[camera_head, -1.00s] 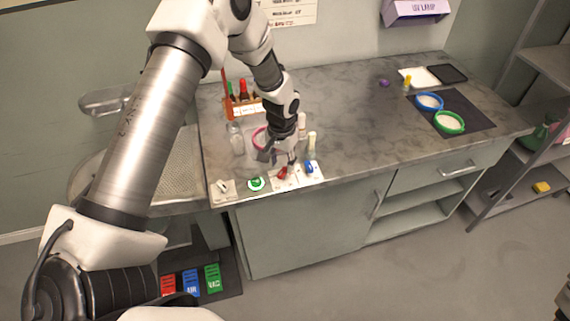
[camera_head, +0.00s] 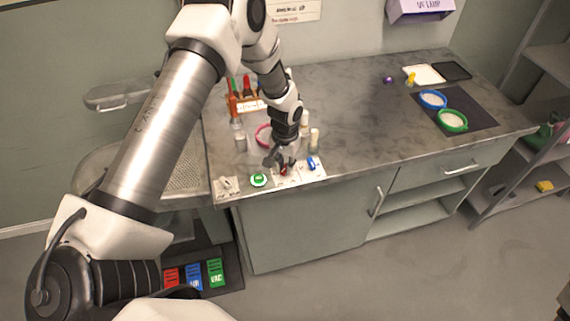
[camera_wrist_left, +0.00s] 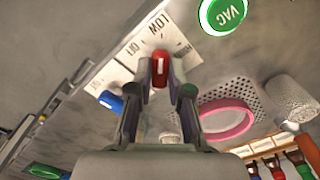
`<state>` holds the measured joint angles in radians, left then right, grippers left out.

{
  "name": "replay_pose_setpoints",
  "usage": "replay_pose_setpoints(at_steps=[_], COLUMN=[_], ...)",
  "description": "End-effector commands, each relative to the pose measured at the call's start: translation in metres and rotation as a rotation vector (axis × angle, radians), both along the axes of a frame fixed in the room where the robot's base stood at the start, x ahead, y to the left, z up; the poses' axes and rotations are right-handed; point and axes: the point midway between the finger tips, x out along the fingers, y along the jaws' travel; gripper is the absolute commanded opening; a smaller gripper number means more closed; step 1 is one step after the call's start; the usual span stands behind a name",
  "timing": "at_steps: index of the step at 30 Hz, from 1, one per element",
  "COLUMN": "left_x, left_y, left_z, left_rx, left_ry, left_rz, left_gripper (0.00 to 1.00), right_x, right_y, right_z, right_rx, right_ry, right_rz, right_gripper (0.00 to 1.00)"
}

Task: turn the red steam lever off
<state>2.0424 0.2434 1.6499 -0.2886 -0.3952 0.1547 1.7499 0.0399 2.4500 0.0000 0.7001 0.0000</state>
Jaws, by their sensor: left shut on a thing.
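The red lever (camera_head: 284,171) sits on a white labelled plate (camera_head: 291,181) at the counter's front edge. In the left wrist view the red lever (camera_wrist_left: 159,69) stands between the two fingertips. My left gripper (camera_head: 282,165) is shut on it, and it also shows in the left wrist view (camera_wrist_left: 160,83). The gripper hides part of the lever in the head view. A label reading LOW (camera_wrist_left: 160,25) shows on the plate beyond the lever; other label text is partly hidden. My right gripper is not in view.
The blue lever (camera_head: 312,163) is close on the right. A green VAC button (camera_head: 258,180) and a switch plate (camera_head: 226,187) are on the left. The middle of the counter is clear.

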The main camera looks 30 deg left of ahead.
Motion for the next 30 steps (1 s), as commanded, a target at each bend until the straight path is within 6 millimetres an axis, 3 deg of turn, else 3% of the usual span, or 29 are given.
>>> replay_pose_setpoints(at_steps=[30], left_x=[0.0], left_y=[0.0], left_z=[0.0], left_rx=[0.0], left_ry=[0.0], left_rz=[0.693], left_gripper=[0.0], right_x=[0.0], right_y=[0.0], right_z=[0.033], right_rx=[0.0], right_ry=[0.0], right_rz=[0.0], right_gripper=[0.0])
